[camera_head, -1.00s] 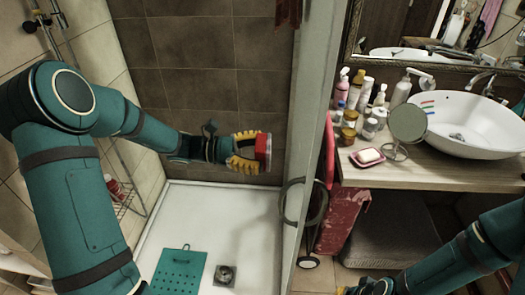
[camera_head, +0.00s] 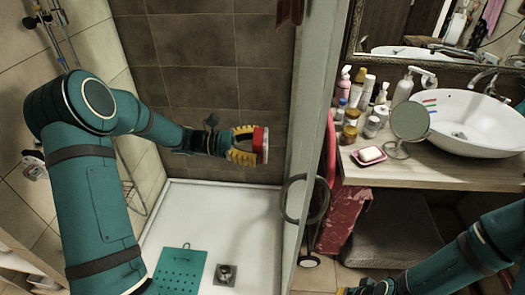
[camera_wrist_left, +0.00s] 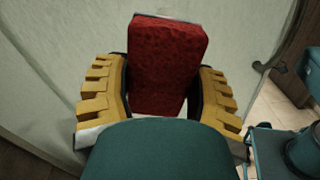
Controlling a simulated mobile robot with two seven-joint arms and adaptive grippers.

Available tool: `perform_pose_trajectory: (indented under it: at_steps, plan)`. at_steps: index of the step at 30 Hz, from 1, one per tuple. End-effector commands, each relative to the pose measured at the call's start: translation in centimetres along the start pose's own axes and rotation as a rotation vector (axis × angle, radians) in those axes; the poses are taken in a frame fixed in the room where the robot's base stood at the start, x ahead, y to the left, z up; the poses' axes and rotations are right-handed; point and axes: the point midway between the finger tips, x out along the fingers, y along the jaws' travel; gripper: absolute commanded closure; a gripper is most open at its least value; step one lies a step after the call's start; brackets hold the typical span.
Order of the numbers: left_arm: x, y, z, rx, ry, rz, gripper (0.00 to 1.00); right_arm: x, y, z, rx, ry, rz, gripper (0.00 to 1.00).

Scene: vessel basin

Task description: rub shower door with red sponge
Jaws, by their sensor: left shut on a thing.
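The red sponge (camera_head: 261,145) is held in my left gripper (camera_head: 245,147), whose yellow fingers are shut on its sides. In the left wrist view the sponge (camera_wrist_left: 166,65) stands between the two fingers (camera_wrist_left: 160,95), its broad red face showing. The shower door (camera_head: 308,130) is the pale, upright panel to the right of the sponge in the head view. A pale surface fills much of the wrist view behind the sponge; I cannot tell whether they touch. My right gripper (camera_head: 372,288) is partly cut off at the bottom edge, and its opening is unclear.
The white shower tray (camera_head: 190,215) holds a teal perforated mat (camera_head: 180,270) and a drain (camera_head: 225,274). Right of the door, a wooden counter (camera_head: 440,177) carries bottles, a soap dish (camera_head: 369,155), a round mirror (camera_head: 409,122) and a white basin (camera_head: 470,122).

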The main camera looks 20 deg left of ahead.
Motion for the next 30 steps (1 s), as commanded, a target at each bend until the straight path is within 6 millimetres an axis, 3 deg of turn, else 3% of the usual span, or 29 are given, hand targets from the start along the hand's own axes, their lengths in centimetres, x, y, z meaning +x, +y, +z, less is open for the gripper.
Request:
perform_pose_trajectory:
  at_steps: [1, 6, 30]
  plan:
    - [0.2, 0.6, -1.2, 0.0, -0.001, -0.001, 0.69, 0.6, 0.2, 0.1, 0.001, -0.002, 0.0, 1.0]
    - [0.6, 2.0, -2.6, -0.001, -0.001, -0.002, 0.69, 1.1, 0.4, 0.3, 0.003, -0.005, 0.0, 1.0]
    - [6.4, 2.2, -2.7, -0.001, 0.0, 0.0, 0.69, 1.8, 0.7, 0.7, 0.001, -0.013, -0.001, 1.0]
